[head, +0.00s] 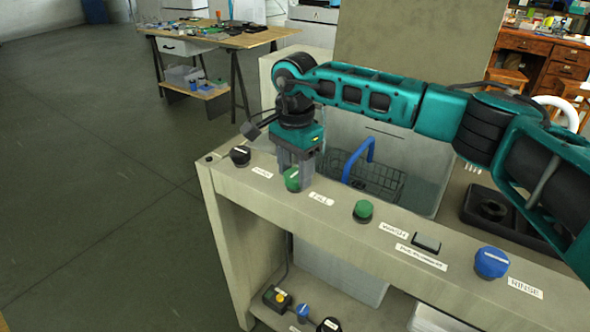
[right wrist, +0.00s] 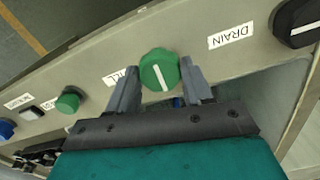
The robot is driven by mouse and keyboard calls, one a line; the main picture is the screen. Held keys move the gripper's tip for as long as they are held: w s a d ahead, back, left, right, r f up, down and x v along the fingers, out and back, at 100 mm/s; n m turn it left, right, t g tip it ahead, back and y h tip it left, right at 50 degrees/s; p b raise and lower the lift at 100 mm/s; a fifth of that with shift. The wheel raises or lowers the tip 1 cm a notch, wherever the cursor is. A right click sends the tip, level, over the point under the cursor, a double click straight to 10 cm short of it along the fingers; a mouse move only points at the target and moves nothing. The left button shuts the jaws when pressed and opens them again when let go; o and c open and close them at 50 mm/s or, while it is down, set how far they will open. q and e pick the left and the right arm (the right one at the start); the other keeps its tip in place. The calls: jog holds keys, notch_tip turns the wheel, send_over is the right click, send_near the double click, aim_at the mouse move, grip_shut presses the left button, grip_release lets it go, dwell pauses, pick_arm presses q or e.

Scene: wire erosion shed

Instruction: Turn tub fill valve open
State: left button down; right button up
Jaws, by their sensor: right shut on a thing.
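The fill valve is a round green knob (head: 292,180) on the ledge, with a "FILL" label (head: 321,199) beside it. My right gripper (head: 294,165) comes down on it from above and is shut on it. In the right wrist view the knob (right wrist: 159,68) sits between the two grey fingers (right wrist: 157,74), and a white line on its top points toward the gripper's palm. My left gripper is not in view.
Open floor lies left.

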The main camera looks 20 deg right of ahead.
aim_at(295, 174)
jog(key=shift+n, duration=0.4)
jog(key=o, duration=1)
jog(key=shift+o, duration=0.2)
jog(key=shift+r, duration=0.15)
notch_tip(295, 174, up, 13)
jog(key=shift+p, duration=0.3)
jog(key=shift+f, duration=0.2)
